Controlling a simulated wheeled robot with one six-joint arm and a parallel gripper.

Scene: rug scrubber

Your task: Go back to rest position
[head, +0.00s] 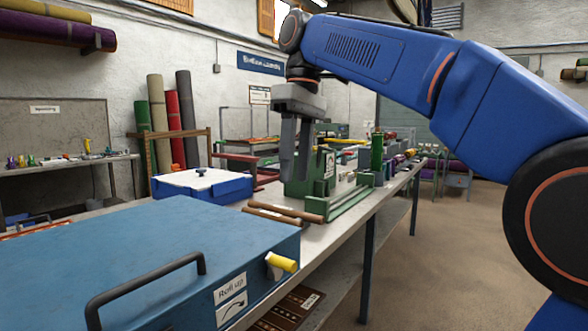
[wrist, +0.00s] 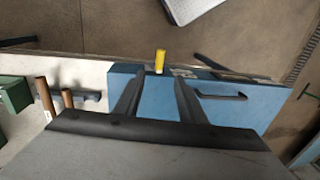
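My gripper (head: 294,172) hangs pointing down from my blue arm, above the bench and in front of the green machine (head: 330,182) in the head view. In the wrist view its two dark fingers (wrist: 161,82) stand apart with nothing between them. Below them lies the blue box (wrist: 238,104), which fills the lower left of the head view (head: 130,245). A yellow knob (head: 283,262) sticks out of the box's front side; in the wrist view it shows just beyond the fingers (wrist: 160,60). The gripper touches nothing that I can see.
A black handle (head: 150,285) stands up from the blue box lid. Two brown rollers (head: 285,213) lie on the bench beside the green machine. A white-topped blue box (head: 203,183) sits behind. Rolled rugs (head: 188,118) lean against the wall. The floor (head: 445,265) at right is clear.

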